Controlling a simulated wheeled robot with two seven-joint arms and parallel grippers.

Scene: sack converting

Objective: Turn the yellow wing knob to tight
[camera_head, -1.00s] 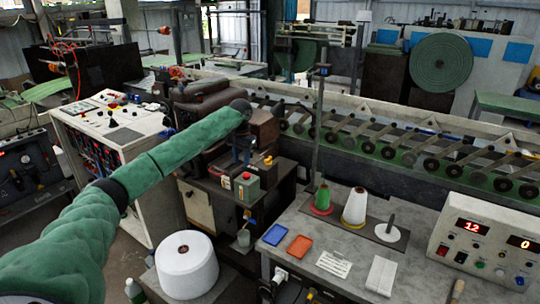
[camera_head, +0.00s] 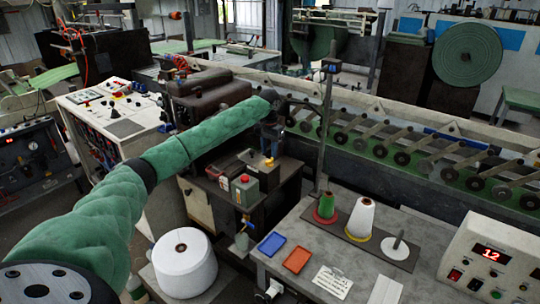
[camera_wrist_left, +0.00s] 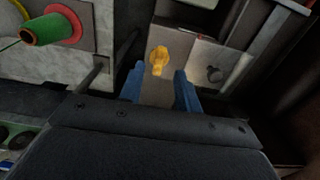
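The yellow wing knob (camera_head: 269,162) shows in the head view on top of the dark machine stand, just under my left gripper (camera_head: 272,148). In the left wrist view the knob (camera_wrist_left: 158,60) stands on a grey-brown plate, just beyond and between the two blue fingertips. My left gripper (camera_wrist_left: 159,82) is open, with a clear gap between its fingers and nothing held. Whether the fingers touch the knob is not clear, but they look apart from it. My right gripper is not in view.
A small green box with a red button (camera_head: 244,188) stands left of the knob. Thread cones, including a green one (camera_head: 326,207), stand on the grey table (camera_head: 320,245) at right. A thin upright post (camera_head: 326,130) rises between stand and table. A long conveyor (camera_head: 400,150) runs behind.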

